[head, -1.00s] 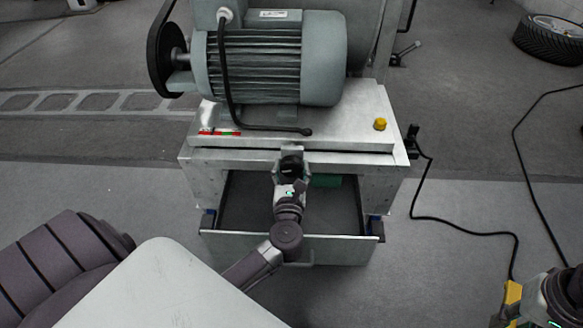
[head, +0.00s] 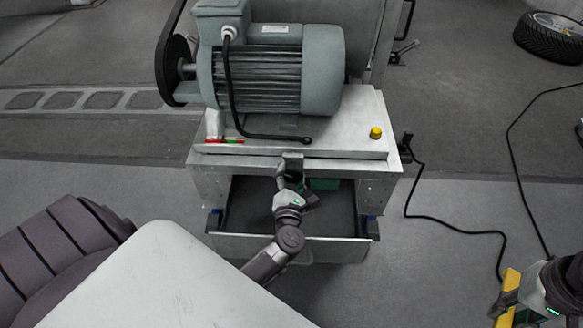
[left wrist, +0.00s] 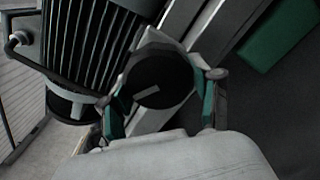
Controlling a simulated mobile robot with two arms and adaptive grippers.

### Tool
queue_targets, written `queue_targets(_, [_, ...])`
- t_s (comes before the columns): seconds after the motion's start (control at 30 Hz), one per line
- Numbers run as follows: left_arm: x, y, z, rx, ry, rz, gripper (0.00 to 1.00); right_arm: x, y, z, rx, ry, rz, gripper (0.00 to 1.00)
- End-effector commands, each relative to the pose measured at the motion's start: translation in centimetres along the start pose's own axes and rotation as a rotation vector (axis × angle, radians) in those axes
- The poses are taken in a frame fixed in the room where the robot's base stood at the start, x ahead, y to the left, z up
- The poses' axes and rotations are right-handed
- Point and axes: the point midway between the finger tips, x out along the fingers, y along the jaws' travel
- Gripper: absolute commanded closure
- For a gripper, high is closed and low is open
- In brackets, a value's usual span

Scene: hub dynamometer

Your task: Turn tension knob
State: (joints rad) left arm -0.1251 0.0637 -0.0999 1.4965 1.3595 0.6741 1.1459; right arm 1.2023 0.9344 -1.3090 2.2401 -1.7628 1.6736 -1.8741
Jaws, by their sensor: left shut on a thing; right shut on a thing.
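The tension knob (left wrist: 158,82) is a black round knob with a pale line across its face in the left wrist view. It sits at the front edge of the grey machine bench (head: 345,135); in the head view my gripper mostly hides it. My left gripper (head: 292,180) is shut on the knob, with one finger on each side of it in the left wrist view (left wrist: 160,95). The pale line is tilted. My right gripper (head: 522,300), at the lower right of the head view, is shut on a yellow object (head: 508,288), only partly seen.
A motor (head: 270,65) stands on the bench, with a yellow button (head: 375,133) at right. An open drawer (head: 335,248) sits below the knob, around my left forearm, with a green box (head: 323,184) inside. A black cable (head: 455,228) lies on the floor at right.

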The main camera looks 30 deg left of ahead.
Motion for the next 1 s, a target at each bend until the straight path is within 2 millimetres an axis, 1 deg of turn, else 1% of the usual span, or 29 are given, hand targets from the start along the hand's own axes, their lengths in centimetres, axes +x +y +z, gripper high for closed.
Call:
queue_targets(0.03, [-0.1, 0.2, 0.3, 0.044, 0.002, -0.003, 0.72, -0.9, 0.0, 0.0, 0.000, 0.001, 0.000, 1.00])
queue_targets(0.5, [-0.1, 0.3, 0.3, 0.491, 0.000, -0.004, 0.72, -4.5, 0.0, 0.0, 0.000, 0.001, 0.000, 1.00])
queue_targets(0.8, [-0.1, 0.3, 0.3, 0.745, -0.002, -0.004, 0.72, -6.2, 0.0, 0.0, 0.000, 0.001, 0.000, 1.00])
queue_targets(1.0, [-0.1, 0.2, 0.3, 0.868, -0.002, -0.004, 0.72, -7.0, 0.0, 0.0, 0.000, 0.001, 0.000, 1.00])
